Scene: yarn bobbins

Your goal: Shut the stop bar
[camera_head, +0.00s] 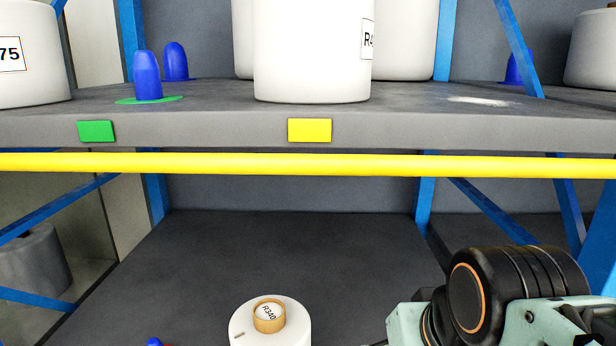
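The stop bar (300,164) is a long yellow rod. It runs level across the whole width of the head view, just below the front edge of the upper shelf (220,130). Both of its ends are outside the view. Part of my arm, black and pale green with an orange ring, shows at the lower right, below the bar and apart from it in the picture. My gripper's fingers are not visible, so nothing shows of what they hold.
White bobbins (312,55) and blue pegs (147,75) stand on the upper shelf. Its edge has a green tag (96,131) and a yellow tag (309,130). A bobbin marked R340 (290,327) stands lower down. Blue braces (490,212) flank the rack. The lower shelf's middle (270,250) is clear.

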